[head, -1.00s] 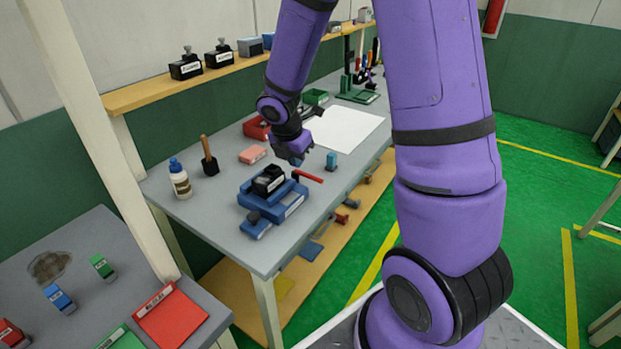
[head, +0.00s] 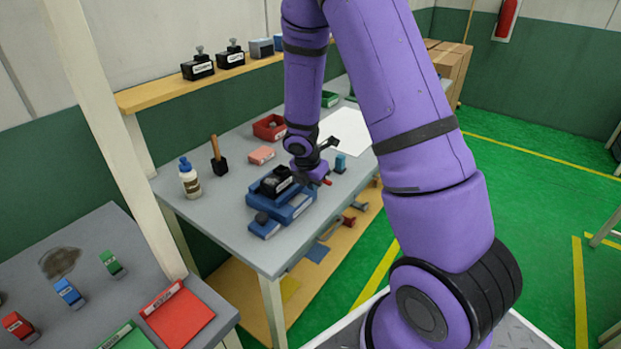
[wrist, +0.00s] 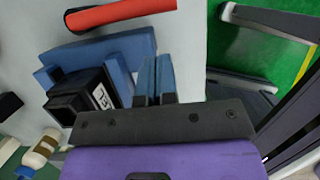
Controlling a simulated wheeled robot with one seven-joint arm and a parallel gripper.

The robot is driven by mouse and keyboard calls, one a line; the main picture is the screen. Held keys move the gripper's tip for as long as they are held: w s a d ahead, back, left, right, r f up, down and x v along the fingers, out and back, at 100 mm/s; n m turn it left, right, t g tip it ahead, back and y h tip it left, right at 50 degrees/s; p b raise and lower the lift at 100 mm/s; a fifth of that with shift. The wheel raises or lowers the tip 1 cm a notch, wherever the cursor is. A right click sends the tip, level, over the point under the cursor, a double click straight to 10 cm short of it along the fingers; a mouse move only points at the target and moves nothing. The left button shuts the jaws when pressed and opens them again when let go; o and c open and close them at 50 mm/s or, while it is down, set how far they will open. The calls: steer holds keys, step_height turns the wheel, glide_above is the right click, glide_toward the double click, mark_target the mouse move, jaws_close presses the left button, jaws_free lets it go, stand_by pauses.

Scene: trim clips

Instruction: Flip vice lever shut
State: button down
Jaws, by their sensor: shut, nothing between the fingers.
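The blue vice (head: 298,212) stands on the grey bench with a black labelled block (head: 275,182) in it. In the wrist view the vice (wrist: 110,48) and the block (wrist: 80,98) show at left. The red lever (wrist: 120,14) crosses the top of the wrist view, sticking out past the vice. In the head view only a bit of the lever (head: 327,182) shows beside my gripper (head: 306,180). My gripper is low at the vice's far right side. Its blue fingers (wrist: 155,72) are together and empty, with a gap in the picture between them and the lever.
A small teal block (head: 340,163) stands just right of my gripper. A white sheet (head: 346,130), a red bin (head: 268,128), a pink block (head: 261,155), a glue bottle (head: 189,178) and a wooden-handled tool (head: 217,158) are on the bench. Its front left is clear.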

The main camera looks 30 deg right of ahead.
steer(key=shift+w+d+f, duration=0.15)
steer(key=shift+w+d, duration=0.1)
steer(key=shift+d, duration=0.5)
steer(key=shift+w+d+f, duration=0.1)
steer(key=shift+w+d, duration=0.1)
steer(key=shift+d, duration=0.55)
steer(key=shift+d, duration=0.1)
steer(key=shift+d+n, duration=0.2)
steer(key=shift+n, duration=0.1)
